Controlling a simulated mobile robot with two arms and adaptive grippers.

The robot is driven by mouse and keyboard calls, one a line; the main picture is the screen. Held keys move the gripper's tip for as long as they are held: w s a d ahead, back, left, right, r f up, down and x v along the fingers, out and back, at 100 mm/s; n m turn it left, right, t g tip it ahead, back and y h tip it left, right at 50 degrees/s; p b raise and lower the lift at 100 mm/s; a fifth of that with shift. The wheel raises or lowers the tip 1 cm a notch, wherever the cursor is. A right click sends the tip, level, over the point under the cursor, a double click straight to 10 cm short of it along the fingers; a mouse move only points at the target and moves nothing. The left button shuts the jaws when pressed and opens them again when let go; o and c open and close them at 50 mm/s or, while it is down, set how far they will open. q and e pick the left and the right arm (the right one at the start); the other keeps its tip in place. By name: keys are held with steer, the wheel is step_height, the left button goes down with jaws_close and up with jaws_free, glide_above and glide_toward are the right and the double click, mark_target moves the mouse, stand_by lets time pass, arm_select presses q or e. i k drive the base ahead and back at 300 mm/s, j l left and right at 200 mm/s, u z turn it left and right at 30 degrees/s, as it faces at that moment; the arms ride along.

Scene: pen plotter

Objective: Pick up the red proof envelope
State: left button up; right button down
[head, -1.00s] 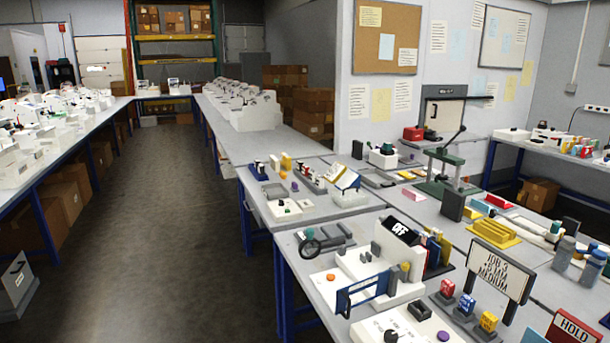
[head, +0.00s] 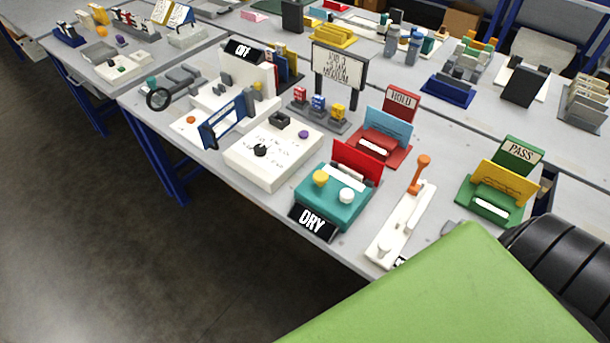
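A flat red piece (head: 357,162), which looks like the red proof envelope, stands tilted at the back of a teal unit (head: 330,207). Neither of my grippers shows in the head view, and nothing is seen touching the red piece.
Behind it, a red HOLD stand (head: 402,104) bears a blue card (head: 389,127). To the right are a white base with an orange lever (head: 420,170) and a green PASS stand (head: 517,154) with a yellow card. A white control box (head: 270,150) is close on the left.

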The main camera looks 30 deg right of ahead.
mark_target(371, 169)
steer(key=z, duration=1.35)
steer(key=i+j+z, duration=0.1)
steer(key=j, duration=0.35)
steer(key=i+j+z, duration=0.15)
steer(key=j, duration=0.25)
steer(key=i+j+z, duration=0.1)
steer(key=j, duration=0.35)
